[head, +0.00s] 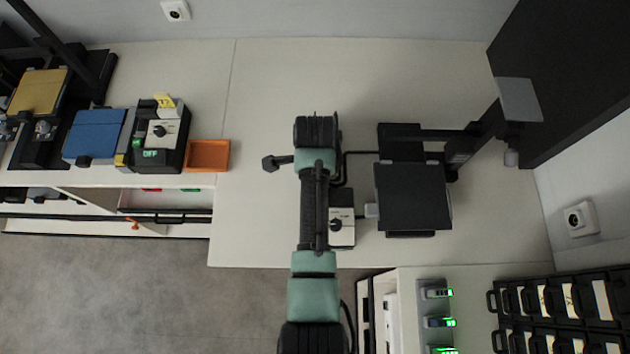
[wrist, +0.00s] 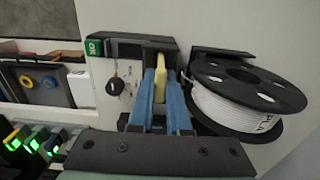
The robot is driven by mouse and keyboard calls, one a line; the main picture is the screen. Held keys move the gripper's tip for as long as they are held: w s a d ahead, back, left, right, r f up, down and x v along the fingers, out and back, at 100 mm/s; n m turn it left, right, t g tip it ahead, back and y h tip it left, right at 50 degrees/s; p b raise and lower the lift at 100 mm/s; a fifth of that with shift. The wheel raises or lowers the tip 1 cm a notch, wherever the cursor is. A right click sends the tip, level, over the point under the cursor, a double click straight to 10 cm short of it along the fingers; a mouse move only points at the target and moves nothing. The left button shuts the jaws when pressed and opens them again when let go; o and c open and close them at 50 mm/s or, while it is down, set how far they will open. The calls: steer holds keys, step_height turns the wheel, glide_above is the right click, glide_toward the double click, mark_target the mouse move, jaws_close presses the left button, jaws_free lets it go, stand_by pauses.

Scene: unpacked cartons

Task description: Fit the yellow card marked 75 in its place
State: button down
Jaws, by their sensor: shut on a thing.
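My gripper (wrist: 162,78) has two blue fingers shut on a yellow card (wrist: 160,88), seen nearly edge-on. Its number is not readable. The card's far end is at a dark recess in a pale box with a black knob (wrist: 114,87) and a green label. I cannot tell whether the card is inside the recess or just in front of it. In the head view the knobbed box (head: 341,222) is partly covered by my arm, and my gripper and card are hidden there.
A spool of white filament (wrist: 238,103) is close right of the fingers. In the head view, a black plate (head: 413,195) stands right of my arm. Another knobbed box (head: 163,132) with a yellow card (head: 165,101) and an orange tray (head: 208,155) are at left. Bare counter (head: 260,85) lies between.

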steer(key=shift+f, duration=0.35)
steer(key=c, duration=0.8)
jaws_free()
steer(key=shift+r, duration=0.1)
step_height(320, 180, up, 13)
steer(key=shift+p, duration=0.3)
